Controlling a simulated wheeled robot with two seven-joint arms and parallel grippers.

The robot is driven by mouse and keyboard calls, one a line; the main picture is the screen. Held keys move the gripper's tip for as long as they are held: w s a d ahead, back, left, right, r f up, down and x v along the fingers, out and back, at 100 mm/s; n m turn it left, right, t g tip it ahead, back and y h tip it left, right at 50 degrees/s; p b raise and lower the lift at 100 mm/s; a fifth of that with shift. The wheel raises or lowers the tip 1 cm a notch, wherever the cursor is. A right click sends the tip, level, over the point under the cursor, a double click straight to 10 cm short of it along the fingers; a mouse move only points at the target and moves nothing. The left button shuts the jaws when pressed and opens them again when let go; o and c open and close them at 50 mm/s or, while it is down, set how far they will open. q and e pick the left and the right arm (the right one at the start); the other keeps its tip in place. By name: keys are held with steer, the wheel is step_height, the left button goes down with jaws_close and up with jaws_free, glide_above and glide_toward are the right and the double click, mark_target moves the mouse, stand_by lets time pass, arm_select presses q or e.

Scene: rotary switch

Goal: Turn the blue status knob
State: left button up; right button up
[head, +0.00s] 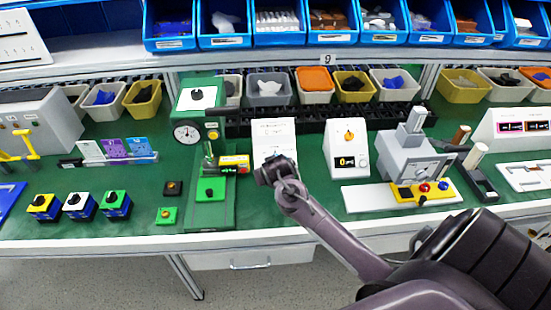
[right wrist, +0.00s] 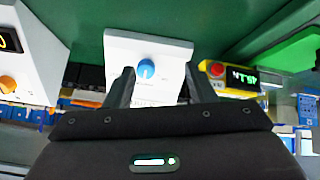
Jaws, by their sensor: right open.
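The blue knob (right wrist: 146,69) sits on the face of a white box (right wrist: 178,49) in the right wrist view. In the head view the white box (head: 272,131) stands on the green bench, and my right gripper hides its lower part and the knob. My right gripper (head: 268,172) is in front of the box. In the right wrist view its two dark fingers (right wrist: 158,82) are spread, with the knob seen in the gap, nearer the left finger. The fingers look empty; I cannot tell how far their tips are from the box. My left gripper is not in view.
A yellow device with a red button (head: 235,163) stands left of the box, by a green press (head: 190,130). A white box with an orange knob (head: 348,135) stands to the right. Blue bins (head: 275,22) line the shelf above.

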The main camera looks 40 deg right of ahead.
steer(key=shift+m+h, duration=0.4)
steer(key=shift+m, duration=0.1)
steer(key=shift+w+d+f, duration=0.55)
steer(key=shift+w+d, duration=0.45)
steer(key=shift+w, duration=0.15)
steer(key=shift+w+d+f, duration=0.55)
steer(key=shift+w+d, duration=0.45)
steer(key=shift+w, duration=0.15)
steer(key=shift+w+d+f, duration=0.55)
steer(key=shift+w+d, duration=0.45)
steer(key=shift+w, duration=0.15)
steer(key=c, duration=1)
steer(key=shift+p, duration=0.3)
